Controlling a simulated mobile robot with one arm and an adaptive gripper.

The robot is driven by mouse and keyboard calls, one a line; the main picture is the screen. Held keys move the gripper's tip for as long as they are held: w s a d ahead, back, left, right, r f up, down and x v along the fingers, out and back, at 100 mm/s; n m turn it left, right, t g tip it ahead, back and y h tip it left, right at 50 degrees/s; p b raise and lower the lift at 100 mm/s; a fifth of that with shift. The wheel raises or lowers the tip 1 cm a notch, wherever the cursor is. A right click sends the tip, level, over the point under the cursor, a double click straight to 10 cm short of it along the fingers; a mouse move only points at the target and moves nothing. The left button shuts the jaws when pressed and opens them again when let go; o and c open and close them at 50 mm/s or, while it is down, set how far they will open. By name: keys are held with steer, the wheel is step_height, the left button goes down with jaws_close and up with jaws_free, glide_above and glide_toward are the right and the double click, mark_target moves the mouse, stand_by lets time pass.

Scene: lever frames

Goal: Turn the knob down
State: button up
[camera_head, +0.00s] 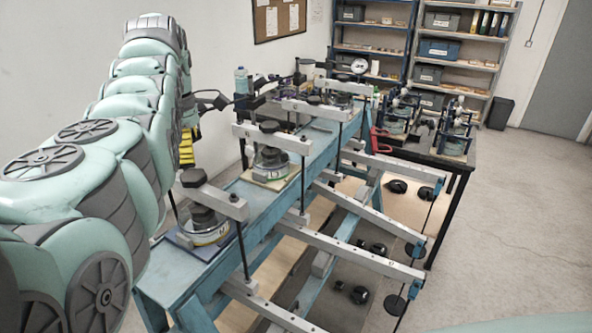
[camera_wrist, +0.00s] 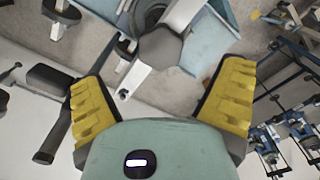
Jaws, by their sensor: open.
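Dark knobs sit atop the lever frames in the head view, one on the nearest frame (camera_head: 193,178) and one on the frame behind it (camera_head: 269,127). I cannot tell which one the task names. In the wrist view a grey, many-sided knob (camera_wrist: 160,48) shows beyond my fingertips, roughly midway between them. My gripper (camera_wrist: 162,80) is open, its yellow fingers wide apart with nothing between them. In the head view my gripper (camera_head: 187,148) is partly hidden by my arm, just above the nearest frame's knob. I see no contact.
A blue bench (camera_head: 225,235) carries the row of frames with long grey lever bars (camera_head: 350,248) reaching right. A black table (camera_head: 455,160) with more apparatus stands behind at right. Shelves (camera_head: 460,60) line the back. The floor at right (camera_head: 510,220) is clear.

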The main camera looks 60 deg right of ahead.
mark_target(193, 175)
step_height(193, 175, down, 4)
steer(key=shift+a+r+p, duration=0.1)
steer(key=shift+a+p, duration=0.05)
steer(key=shift+p, duration=1.1)
steer(key=shift+w+f+p, duration=0.15)
steer(key=shift+f+p, duration=0.25)
steer(key=shift+f, duration=0.75)
steer(key=shift+c, duration=0.2)
steer(key=c, duration=1.2)
